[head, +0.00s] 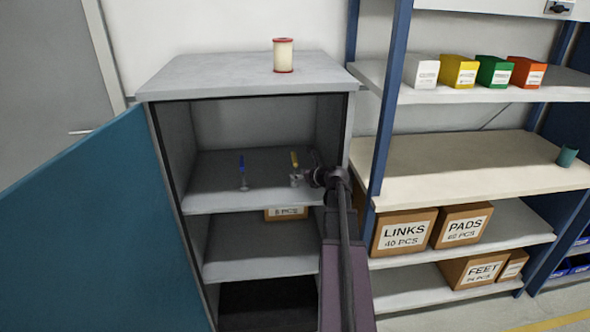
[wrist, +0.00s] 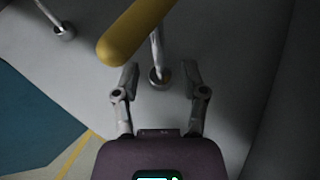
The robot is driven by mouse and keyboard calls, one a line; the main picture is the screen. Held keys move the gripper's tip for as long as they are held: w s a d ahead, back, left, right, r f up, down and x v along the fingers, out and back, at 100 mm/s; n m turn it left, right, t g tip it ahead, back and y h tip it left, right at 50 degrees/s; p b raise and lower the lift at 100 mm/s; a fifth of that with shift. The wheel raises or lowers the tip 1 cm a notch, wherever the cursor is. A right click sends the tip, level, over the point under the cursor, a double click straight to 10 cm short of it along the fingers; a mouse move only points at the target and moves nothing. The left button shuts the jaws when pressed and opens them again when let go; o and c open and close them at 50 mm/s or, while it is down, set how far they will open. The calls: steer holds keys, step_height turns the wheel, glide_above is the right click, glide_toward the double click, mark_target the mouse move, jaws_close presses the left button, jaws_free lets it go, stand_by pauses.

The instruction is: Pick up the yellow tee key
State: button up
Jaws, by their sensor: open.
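The yellow tee key (head: 294,160) stands upright on the upper inside shelf of the open cabinet, towards its right side. In the wrist view, its yellow handle (wrist: 135,32) crosses the top of the picture, with a pale stem going down to a small round holder (wrist: 159,77). My gripper (head: 301,178) is at the key's lower part in the head view. In the wrist view, my gripper (wrist: 161,80) is open, with one finger on each side of the holder and lower stem. I cannot tell whether a finger touches them.
A blue-handled key (head: 242,170) stands to the left on the same shelf (head: 217,193). The cabinet's right wall (head: 330,130) is close to my arm. The teal door (head: 80,225) is open at left. A spool (head: 283,56) stands on the cabinet top.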

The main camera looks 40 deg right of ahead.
mark_target(295, 181)
steer(key=shift+b+x, duration=0.4)
steer(key=shift+x, duration=1.1)
steer(key=shift+a, duration=0.1)
jaws_close()
